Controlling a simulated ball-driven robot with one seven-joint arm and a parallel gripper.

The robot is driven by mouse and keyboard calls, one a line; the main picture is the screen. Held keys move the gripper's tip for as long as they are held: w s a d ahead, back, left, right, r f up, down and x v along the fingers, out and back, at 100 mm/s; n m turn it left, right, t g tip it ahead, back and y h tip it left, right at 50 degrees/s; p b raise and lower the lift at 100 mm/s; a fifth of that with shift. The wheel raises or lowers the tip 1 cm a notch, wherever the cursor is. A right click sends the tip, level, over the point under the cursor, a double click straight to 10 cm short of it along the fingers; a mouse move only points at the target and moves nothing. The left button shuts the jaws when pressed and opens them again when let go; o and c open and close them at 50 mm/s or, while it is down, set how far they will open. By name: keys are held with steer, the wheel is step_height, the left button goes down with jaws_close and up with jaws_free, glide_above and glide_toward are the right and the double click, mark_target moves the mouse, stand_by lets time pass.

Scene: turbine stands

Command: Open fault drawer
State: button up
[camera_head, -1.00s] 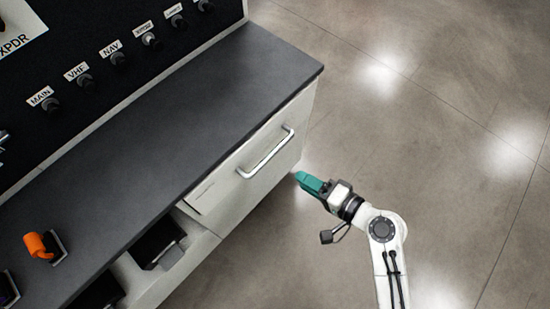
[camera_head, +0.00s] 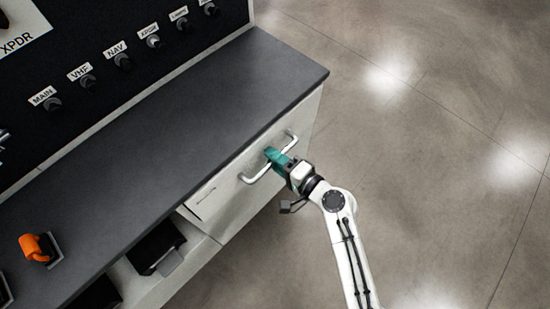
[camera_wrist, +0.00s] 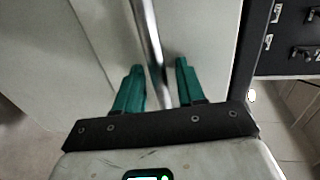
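The drawer front (camera_head: 222,196) is a pale panel under the dark countertop and looks flush with the cabinet. Its silver bar handle (camera_head: 291,139) runs along the upper part of the panel. My gripper (camera_head: 272,154) is at the middle of the handle. In the wrist view the bar handle (camera_wrist: 152,45) passes between the two green fingers of my gripper (camera_wrist: 158,70). The fingers are apart, with a gap visible on each side of the bar. A small label on the drawer is too small to read.
The dark countertop (camera_head: 190,120) juts above the drawer. An orange part (camera_head: 36,247) sits on it at the left. A black panel (camera_head: 110,45) with labelled knobs stands behind. An open shelf with a dark box (camera_head: 155,246) lies left of the drawer. The floor at right is clear.

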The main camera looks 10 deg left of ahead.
steer(key=shift+a, duration=0.15)
steer(key=shift+c, duration=0.2)
jaws_close()
stand_by(0.3)
